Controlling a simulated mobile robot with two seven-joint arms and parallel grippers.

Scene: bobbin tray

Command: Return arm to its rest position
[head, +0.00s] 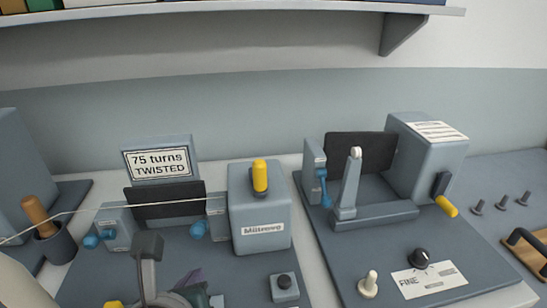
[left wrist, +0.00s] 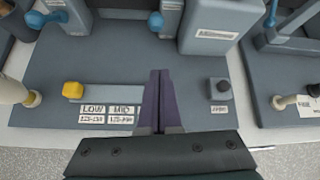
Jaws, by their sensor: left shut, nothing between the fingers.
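My left gripper (head: 190,284) shows at the bottom of the head view, partly hidden by the picture edge and a grey part in front. In the left wrist view its two dark purple fingers (left wrist: 158,98) are together, with nothing between them. They are over the front of the left machine's base plate (left wrist: 120,58), between the LOW and MID labels (left wrist: 108,114) and a small box with a black button (left wrist: 218,88). I cannot tell whether the fingertips touch the plate. My right gripper is in neither view.
The "75 turns TWISTED" machine (head: 158,163) has a pale thread (head: 120,206) across it and a yellow-topped grey block (head: 262,215). A second machine (head: 428,160) stands to the right. A yellow knob (left wrist: 72,90) is left of my fingers. A shelf (head: 230,12) hangs above.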

